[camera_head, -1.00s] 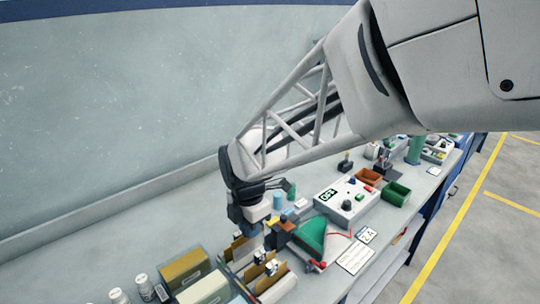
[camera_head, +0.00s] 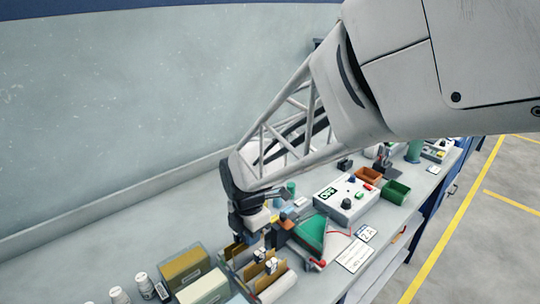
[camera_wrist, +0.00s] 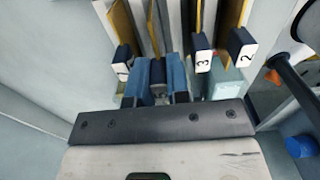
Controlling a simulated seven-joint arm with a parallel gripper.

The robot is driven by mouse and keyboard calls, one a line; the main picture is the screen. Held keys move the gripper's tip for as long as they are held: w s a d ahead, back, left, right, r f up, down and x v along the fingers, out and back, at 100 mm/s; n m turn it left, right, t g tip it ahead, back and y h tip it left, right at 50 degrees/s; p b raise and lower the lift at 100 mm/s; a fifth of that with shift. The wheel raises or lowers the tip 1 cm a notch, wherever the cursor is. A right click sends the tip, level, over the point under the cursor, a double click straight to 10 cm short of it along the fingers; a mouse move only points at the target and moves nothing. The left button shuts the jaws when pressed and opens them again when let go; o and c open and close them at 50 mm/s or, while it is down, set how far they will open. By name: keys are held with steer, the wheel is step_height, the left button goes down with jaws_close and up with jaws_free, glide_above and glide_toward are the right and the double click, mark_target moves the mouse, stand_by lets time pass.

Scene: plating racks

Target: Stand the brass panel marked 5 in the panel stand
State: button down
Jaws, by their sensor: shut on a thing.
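My gripper (camera_wrist: 157,80) has its two blue fingers close together on the dark tab of a panel (camera_wrist: 153,32). The mark on that tab is hidden. Its panel is seen edge-on among the others in a rack. To the left is a brass panel (camera_wrist: 122,28) with a dark tab, its mark hard to read. To the right are panels with tabs marked 3 (camera_wrist: 202,58) and 2 (camera_wrist: 241,48). In the head view, my gripper is over the far end of the rack, its fingers largely hidden, near brass panels (camera_head: 262,270). I cannot make out a 5 or clearly identify the panel stand.
Boxes (camera_head: 185,268) and white bottles (camera_head: 120,295) stand left of the rack. A green wedge-shaped thing (camera_head: 311,234), a control box (camera_head: 345,200) and brown (camera_head: 369,175) and green bins (camera_head: 396,192) are to the right. A wall runs behind the bench.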

steer(key=shift+f, duration=1.2)
steer(key=shift+f, duration=0.25)
steer(key=c, duration=1)
jaws_free()
steer(key=shift+r, duration=0.1)
steer(key=shift+r, duration=3.8)
steer(key=shift+d, duration=0.1)
